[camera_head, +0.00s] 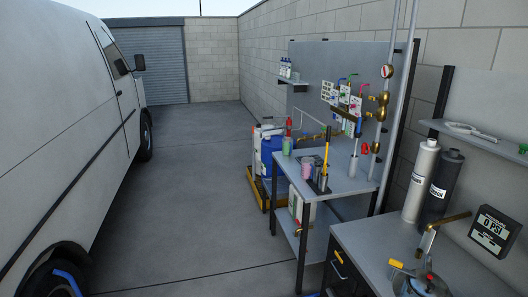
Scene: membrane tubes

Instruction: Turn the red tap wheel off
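Small coloured tap handles sit on the pipes of the grey upright panel (318,62) behind the workbench. A small red round handle (365,148) shows low on the piping to the right, beside the vertical pipe. Another red-pink handle (386,71) sits higher, by a round gauge. Both are too small to tell which is the red tap wheel or whether it is turned off. Neither of my grippers is clearly in view, and nothing touches the handles.
The grey workbench (342,183) holds cups and a yellow-handled tool. A white van (62,130) stands left. The concrete floor (190,190) between is clear.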

